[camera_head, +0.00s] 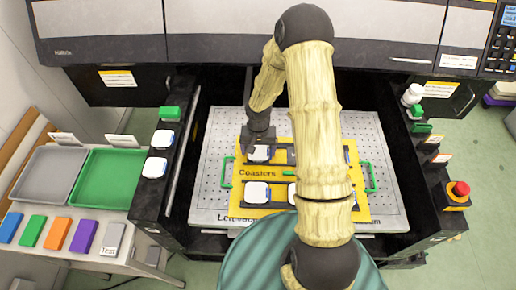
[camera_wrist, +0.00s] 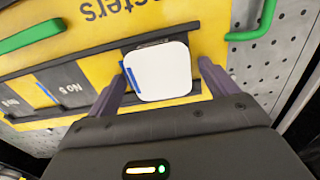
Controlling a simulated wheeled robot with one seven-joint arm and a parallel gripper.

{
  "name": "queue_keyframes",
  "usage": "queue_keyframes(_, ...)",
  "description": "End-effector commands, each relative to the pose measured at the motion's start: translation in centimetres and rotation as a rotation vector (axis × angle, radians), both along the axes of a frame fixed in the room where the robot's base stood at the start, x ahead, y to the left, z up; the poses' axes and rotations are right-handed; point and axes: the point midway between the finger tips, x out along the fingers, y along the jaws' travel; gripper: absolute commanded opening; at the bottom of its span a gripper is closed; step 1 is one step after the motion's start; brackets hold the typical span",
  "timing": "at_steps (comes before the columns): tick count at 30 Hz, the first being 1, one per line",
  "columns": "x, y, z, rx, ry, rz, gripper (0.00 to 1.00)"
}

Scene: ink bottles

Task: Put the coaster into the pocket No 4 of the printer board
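The yellow printer board (camera_head: 235,207), marked "Coasters", lies on a perforated metal bed. A white rounded-square coaster (camera_wrist: 160,72) is over a dark pocket in the board's upper row, at its left end in the head view (camera_head: 260,154). My gripper (camera_wrist: 163,66) points down at it, its purple fingers apart on either side. A gap shows at the right finger; the left finger is close to the coaster's edge. Dark pockets (camera_wrist: 72,84) beside it look empty; their labels are upside down and hard to read. White coasters (camera_head: 257,192) also sit in the lower row.
Two white coasters (camera_head: 154,167) and a green block (camera_head: 170,113) are on the left ledge. Green handles (camera_head: 227,172) stand at the board's sides. Grey (camera_head: 48,174) and green (camera_head: 107,178) trays are on the left table. A red button (camera_head: 461,189) is on the right. My arm hides the board's middle.

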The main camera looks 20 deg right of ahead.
Motion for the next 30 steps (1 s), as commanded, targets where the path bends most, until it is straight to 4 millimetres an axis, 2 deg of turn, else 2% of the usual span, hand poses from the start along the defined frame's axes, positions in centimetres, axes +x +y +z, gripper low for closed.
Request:
queue_keyframes(8, 0.0, 0.0, 0.1, 0.0, 0.0, 0.0, 0.89)
queue_keyframes(14, 0.1, 0.0, 1.0, 0.0, -0.003, -0.001, 0.89)
queue_keyframes(20, 0.1, -0.1, 3.9, 0.0, -0.005, -0.002, 0.89)
queue_keyframes(30, 0.1, -0.1, 10.2, 0.0, -0.004, -0.001, 0.89)
